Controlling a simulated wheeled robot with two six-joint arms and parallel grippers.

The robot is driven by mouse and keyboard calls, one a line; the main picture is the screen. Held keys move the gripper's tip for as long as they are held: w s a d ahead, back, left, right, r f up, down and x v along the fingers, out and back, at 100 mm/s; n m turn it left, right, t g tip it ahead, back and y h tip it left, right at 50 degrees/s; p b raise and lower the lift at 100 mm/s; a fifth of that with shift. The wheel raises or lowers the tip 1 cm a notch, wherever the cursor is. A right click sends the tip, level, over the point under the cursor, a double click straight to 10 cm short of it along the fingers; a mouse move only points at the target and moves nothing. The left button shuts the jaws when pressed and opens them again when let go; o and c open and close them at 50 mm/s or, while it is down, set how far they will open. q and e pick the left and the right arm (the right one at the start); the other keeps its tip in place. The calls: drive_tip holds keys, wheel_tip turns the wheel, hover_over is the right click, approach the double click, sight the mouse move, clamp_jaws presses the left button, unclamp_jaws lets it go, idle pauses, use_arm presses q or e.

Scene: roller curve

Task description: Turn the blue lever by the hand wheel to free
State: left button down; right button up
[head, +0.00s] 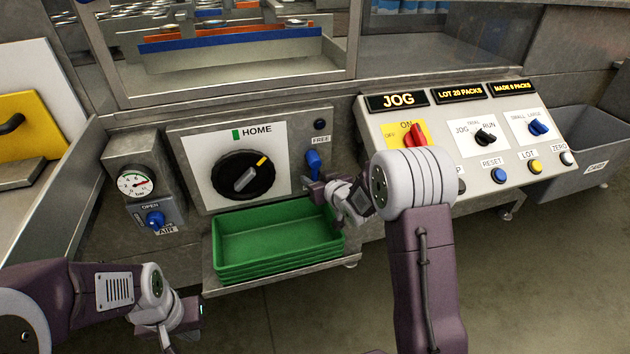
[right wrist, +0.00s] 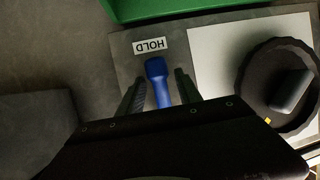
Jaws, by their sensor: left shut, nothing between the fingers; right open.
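The blue lever (head: 313,160) sits on the panel right of the black hand wheel (head: 240,178), below the FREE label (head: 320,140). In the right wrist view the lever (right wrist: 157,72) points its thick end toward the HOLD label (right wrist: 149,46), which appears upside down. My right gripper (head: 314,186) is at the lever. Its open fingers (right wrist: 159,92) stand on either side of the lever, apart from it as far as I can tell. The gripper hides the HOLD label in the head view. My left gripper (head: 192,312) is shut and empty, low at the left front.
Green stacked trays (head: 280,268) stand on a shelf under the wheel. A control box with a red ON switch (head: 413,133) stands to the right. A gauge and blue air valve (head: 155,218) are at the left. A grey bin (head: 585,150) is at far right.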

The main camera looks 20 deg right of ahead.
clamp_jaws()
drive_tip(key=shift+s, duration=0.1)
